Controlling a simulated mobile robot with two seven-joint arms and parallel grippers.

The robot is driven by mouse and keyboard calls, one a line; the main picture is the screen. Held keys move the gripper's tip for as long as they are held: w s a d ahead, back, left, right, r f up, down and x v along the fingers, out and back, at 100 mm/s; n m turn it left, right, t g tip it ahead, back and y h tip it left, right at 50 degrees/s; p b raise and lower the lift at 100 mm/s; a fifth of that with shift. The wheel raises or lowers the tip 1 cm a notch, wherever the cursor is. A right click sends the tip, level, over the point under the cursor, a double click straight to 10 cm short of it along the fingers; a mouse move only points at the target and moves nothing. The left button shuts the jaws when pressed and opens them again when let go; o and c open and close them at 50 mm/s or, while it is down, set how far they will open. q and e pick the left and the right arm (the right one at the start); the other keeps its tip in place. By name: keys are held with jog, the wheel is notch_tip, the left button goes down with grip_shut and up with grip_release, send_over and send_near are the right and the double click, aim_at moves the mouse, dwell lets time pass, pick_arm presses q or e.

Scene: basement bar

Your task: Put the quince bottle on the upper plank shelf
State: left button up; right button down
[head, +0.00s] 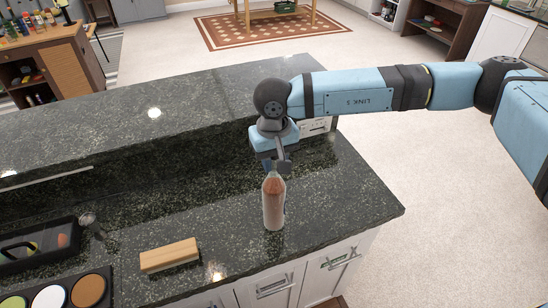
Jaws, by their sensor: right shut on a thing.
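A bottle with a reddish-brown body (273,204), likely the quince bottle, is upright over the lower dark stone counter near its front right edge. I cannot tell whether its base touches the counter. My right gripper (273,167) comes down from above and is shut on the bottle's top, hiding its neck. My left gripper is not in view. I cannot make out the upper plank shelf with certainty.
The stone counter (345,200) has a raised ledge (190,105) behind. A wooden block (169,256), a dark tray (38,247) and a holder with coloured discs (60,291) lie left. A wooden cabinet (62,48) with bottles stands far left. Counter right of the bottle is clear.

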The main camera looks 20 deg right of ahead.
jog(key=shift+f, duration=0.15)
jog(key=shift+f+b, duration=0.15)
jog(key=shift+b, duration=0.15)
jog(key=c, duration=0.9)
grip_release()
